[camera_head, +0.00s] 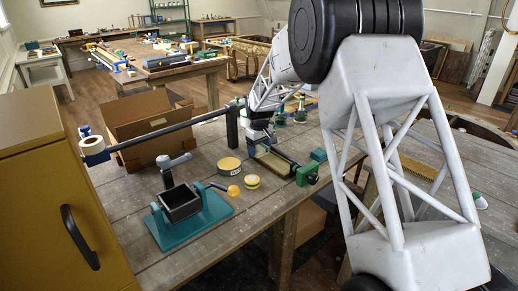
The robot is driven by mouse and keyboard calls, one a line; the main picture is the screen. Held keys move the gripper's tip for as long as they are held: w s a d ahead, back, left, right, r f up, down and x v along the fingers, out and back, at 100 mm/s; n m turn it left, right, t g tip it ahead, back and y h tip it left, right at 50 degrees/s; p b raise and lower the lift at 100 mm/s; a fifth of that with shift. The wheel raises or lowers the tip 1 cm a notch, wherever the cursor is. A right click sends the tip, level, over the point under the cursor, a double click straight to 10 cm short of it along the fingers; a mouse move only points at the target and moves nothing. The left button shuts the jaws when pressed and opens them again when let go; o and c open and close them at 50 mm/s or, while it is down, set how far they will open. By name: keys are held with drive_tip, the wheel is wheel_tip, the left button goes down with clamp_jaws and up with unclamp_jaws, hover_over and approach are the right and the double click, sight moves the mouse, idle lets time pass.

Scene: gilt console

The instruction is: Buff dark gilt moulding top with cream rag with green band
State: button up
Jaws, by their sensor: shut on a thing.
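My gripper (260,147) is small in the head view, pointing down at the end of my arm over the far middle of the near bench. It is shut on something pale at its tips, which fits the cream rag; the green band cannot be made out. Just below and to the right is a low dark-edged piece with a dull gold top (275,164), apparently the dark gilt moulding, with green blocks near its right end. The gripper is at its far left end; whether the rag touches it I cannot tell.
A teal-based black vise (187,205), a yellow-topped round tin (229,166) and a smaller yellow tin (251,182) stand left of the moulding. An ochre cabinet (55,200) fills the left.

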sight(278, 165)
drive_tip(key=shift+s+d+f, duration=0.1)
drive_tip(key=shift+s+d, duration=1.15)
drive_tip(key=shift+s, duration=0.05)
drive_tip(key=shift+s+d+f, duration=0.1)
drive_tip(key=shift+s+d, duration=1.1)
drive_tip(key=shift+d, duration=0.05)
drive_tip(key=shift+s+d, duration=0.1)
drive_tip(key=shift+s, duration=0.05)
drive_tip(key=shift+s+d, duration=0.5)
drive_tip(key=shift+s, duration=0.05)
drive_tip(key=shift+s+d, duration=0.6)
drive_tip(key=shift+d, duration=0.05)
drive_tip(key=shift+d, duration=0.1)
